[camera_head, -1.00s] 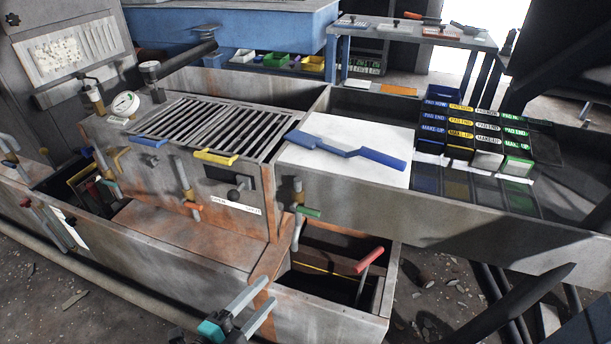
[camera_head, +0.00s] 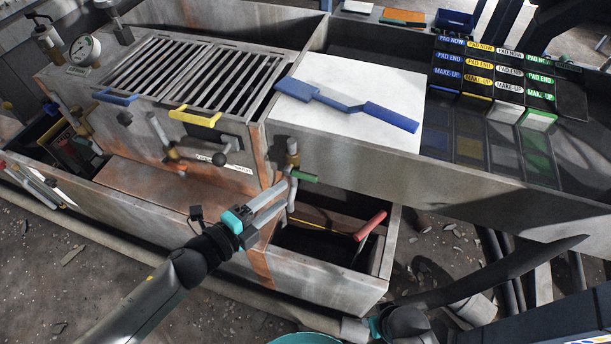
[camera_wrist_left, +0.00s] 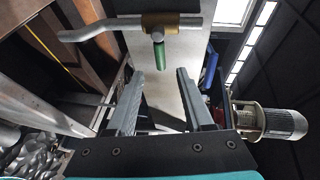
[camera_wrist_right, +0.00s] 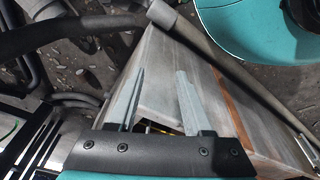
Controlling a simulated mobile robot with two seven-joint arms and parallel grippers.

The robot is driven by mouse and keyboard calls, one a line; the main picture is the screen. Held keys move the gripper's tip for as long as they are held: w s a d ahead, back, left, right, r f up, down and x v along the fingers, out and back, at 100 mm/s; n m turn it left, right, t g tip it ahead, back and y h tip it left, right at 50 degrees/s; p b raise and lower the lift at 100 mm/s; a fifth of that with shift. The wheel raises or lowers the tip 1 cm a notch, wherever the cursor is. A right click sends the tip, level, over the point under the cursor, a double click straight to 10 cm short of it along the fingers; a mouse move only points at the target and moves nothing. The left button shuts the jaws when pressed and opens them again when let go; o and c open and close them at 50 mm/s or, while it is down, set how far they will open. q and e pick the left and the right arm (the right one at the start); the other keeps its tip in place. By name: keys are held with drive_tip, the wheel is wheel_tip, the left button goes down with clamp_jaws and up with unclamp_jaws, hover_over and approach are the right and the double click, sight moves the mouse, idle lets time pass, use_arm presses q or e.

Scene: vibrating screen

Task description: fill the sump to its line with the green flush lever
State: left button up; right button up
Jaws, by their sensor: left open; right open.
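The green flush lever (camera_head: 304,176) sticks out to the right from a brass valve (camera_head: 292,160) on a pipe at the machine's front corner. My left gripper (camera_head: 276,201) is open and empty, just below and left of the lever. In the left wrist view the green lever (camera_wrist_left: 159,55) lies ahead, between the lines of the open fingers, apart from them. The sump (camera_head: 325,286) is the open metal box below the valve; its inside is dark, with a thin yellow line (camera_head: 306,223) on its back wall. My right gripper (camera_wrist_right: 160,95) is open and empty above the sump's corner.
A red-handled lever (camera_head: 370,226) rises from the sump's right side. A slatted screen deck (camera_head: 195,72) with blue and yellow handles is behind. A blue paddle (camera_head: 350,104) lies on a white board (camera_head: 340,125). Labelled blocks (camera_head: 490,80) stand at the right.

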sight(303, 178)
use_arm(q)
drive_tip(key=shift+b+x, duration=1.2)
drive_tip(key=shift+x, duration=3.5)
use_arm(e)
drive_tip(key=shift+t, duration=0.4)
drive_tip(key=shift+w+a+r, duration=0.15)
drive_tip(key=shift+w+r, duration=0.3)
drive_tip(key=shift+r, duration=0.35)
drive_tip(key=shift+w+a+r, duration=0.15)
drive_tip(key=shift+w+r, duration=0.35)
drive_tip(key=shift+r, duration=0.35)
drive_tip(key=shift+w+a+r, duration=0.15)
drive_tip(key=shift+w+r, duration=0.3)
drive_tip(key=shift+r, duration=0.35)
use_arm(q)
clamp_jaws()
